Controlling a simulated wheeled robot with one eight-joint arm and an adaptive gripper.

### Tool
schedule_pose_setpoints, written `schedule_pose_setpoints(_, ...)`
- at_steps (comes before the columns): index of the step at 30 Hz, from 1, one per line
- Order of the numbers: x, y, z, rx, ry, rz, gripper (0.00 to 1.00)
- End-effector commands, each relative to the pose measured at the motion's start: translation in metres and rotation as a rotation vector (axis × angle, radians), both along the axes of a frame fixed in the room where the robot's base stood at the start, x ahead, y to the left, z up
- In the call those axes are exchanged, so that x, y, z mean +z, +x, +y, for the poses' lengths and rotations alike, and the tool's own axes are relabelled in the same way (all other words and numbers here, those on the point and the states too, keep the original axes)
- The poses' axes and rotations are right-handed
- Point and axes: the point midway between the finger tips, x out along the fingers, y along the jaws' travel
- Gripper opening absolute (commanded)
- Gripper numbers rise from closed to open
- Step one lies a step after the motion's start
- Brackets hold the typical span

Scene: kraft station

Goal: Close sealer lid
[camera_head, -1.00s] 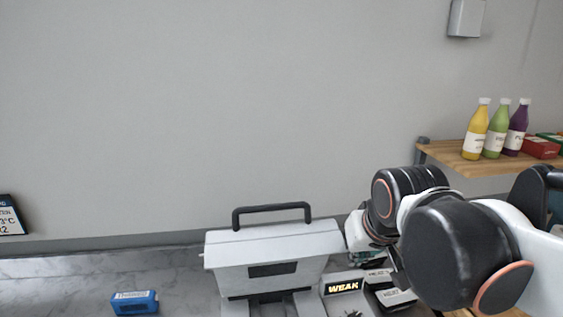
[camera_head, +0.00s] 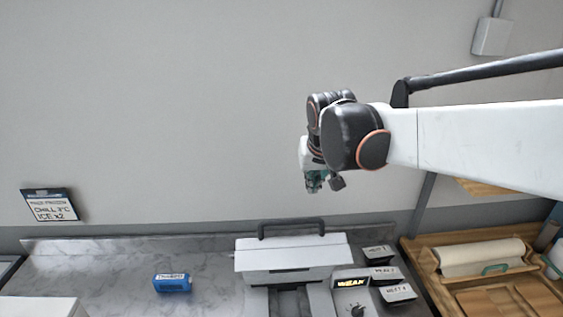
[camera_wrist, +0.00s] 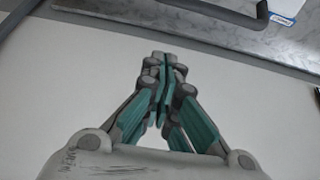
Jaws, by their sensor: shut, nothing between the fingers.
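The sealer (camera_head: 290,277) stands on the marble counter in the lower middle of the head view. It has a white lid (camera_head: 292,253) with a black bar handle (camera_head: 291,227) on top. I cannot tell whether the lid is fully down. My gripper (camera_head: 319,186) is raised above and behind the sealer, in front of the wall, clear of the handle. In the wrist view its green-padded fingers (camera_wrist: 165,75) are together and empty. The dark curved handle (camera_wrist: 215,10) shows at the top of that view, apart from the fingertips.
A blue box (camera_head: 172,283) lies on the counter left of the sealer. The lit WEAK display (camera_head: 351,283) and several labelled blocks (camera_head: 384,273) sit at its right. A wooden surface with a white roll (camera_head: 482,257) is farther right.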

Motion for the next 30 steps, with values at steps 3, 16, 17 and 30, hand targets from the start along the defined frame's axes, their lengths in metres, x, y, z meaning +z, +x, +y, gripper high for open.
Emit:
schedule_pose_setpoints(3, -0.018, 0.011, 0.000, -0.001, 0.000, 0.000, 0.00)
schedule_pose_setpoints(16, -0.076, 0.041, 0.000, -0.001, 0.000, 0.000, 0.00)
schedule_pose_setpoints(17, -0.074, 0.033, 0.000, 0.000, 0.000, -0.001, 0.00)
schedule_pose_setpoints(30, -0.079, -0.002, 0.000, 0.001, 0.000, 0.000, 0.00)
